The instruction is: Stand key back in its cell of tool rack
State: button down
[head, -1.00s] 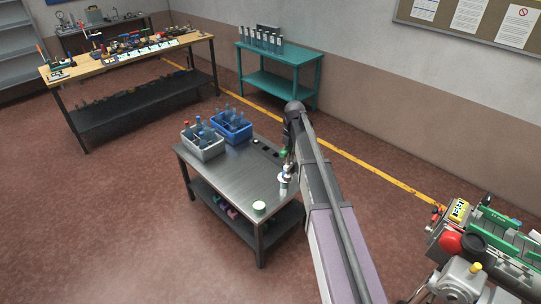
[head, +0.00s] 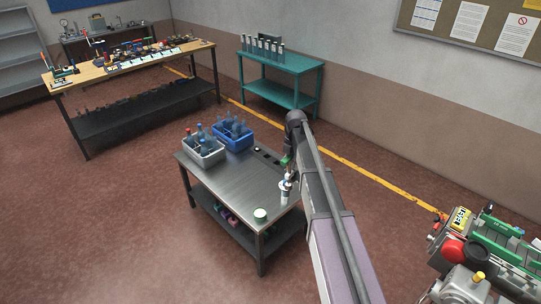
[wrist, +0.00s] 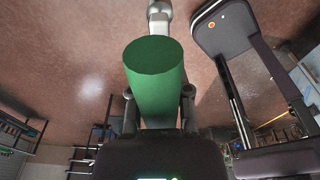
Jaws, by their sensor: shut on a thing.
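My gripper (wrist: 159,108) is shut on a thick green cylinder, which I take to be the key (wrist: 155,75); its two fingers press on either side. A silver metal end shows beyond the green part at the top of the wrist view. In the head view a small green spot (head: 284,161) shows beside my arm's far end, over the steel table (head: 228,195). The gripper itself is too small and covered there to read. A dark strip with cells (head: 266,155) lies on the table behind; I cannot tell whether it is the tool rack.
A grey crate (head: 207,159) and a blue crate (head: 233,142), both with bottles, stand on the steel table. A pale round lid (head: 260,214) lies near its front corner. A cluttered wooden bench (head: 98,72), a teal table (head: 290,63) and a machine (head: 490,240) stand around.

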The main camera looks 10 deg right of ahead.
notch_tip(320, 180, down, 19)
jog(key=b, duration=1.8)
jog(key=shift+r, duration=0.15)
jog(key=shift+w+r, duration=0.1)
